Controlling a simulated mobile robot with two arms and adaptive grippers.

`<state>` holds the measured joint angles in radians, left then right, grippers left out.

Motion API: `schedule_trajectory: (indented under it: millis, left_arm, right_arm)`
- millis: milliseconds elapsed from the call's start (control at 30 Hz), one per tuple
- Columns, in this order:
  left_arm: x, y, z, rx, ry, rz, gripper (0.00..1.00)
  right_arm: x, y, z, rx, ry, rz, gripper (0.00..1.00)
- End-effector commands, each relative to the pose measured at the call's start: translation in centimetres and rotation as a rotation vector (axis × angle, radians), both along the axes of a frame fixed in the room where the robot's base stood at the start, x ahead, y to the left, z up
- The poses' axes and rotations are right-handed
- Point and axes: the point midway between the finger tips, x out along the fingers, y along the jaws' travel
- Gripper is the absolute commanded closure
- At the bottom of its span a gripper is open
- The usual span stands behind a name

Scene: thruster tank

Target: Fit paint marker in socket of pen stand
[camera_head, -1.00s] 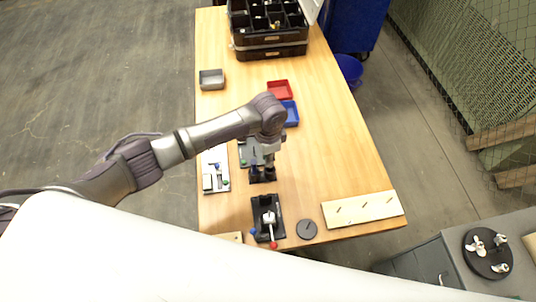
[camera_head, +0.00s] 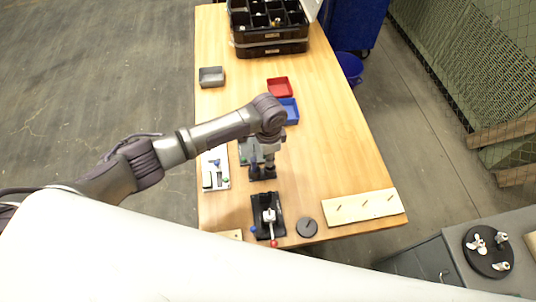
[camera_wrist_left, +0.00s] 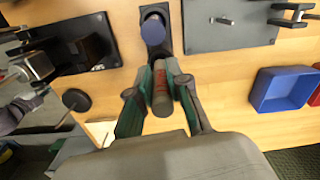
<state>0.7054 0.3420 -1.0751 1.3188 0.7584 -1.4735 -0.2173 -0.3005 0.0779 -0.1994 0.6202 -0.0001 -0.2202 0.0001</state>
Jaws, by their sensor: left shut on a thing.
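The paint marker (camera_wrist_left: 162,92), a grey cylinder with red print, lies between the fingers of my left gripper (camera_wrist_left: 160,76), which is shut on it. In the wrist view its far end points toward the black pen stand (camera_wrist_left: 165,49). A blue round-ended piece (camera_wrist_left: 152,30) shows at the stand, just beyond the marker; whether it stands in a socket I cannot tell. In the head view my left gripper (camera_head: 268,166) is low over the small black stand (camera_head: 262,175), which it partly hides. Whether the marker touches the stand is not clear. My right gripper is not seen.
A grey plate (camera_wrist_left: 225,28) lies close beside the stand. A black toggle-clamp fixture (camera_head: 267,220), a dark disc (camera_head: 307,228) and a pegged wooden board (camera_head: 362,207) are near the front. Blue (camera_head: 288,110) and red (camera_head: 279,88) trays lie farther back. The table's right side is mostly clear.

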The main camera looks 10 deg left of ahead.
Motion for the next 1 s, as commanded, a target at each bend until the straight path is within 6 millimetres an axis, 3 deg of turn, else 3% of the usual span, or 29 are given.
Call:
schedule_trajectory:
  millis: [1000]
  left_arm:
    - [0.0,0.0,-1.4,-0.001,0.001,0.000,1.00]
  right_arm:
    - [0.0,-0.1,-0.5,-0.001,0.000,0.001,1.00]
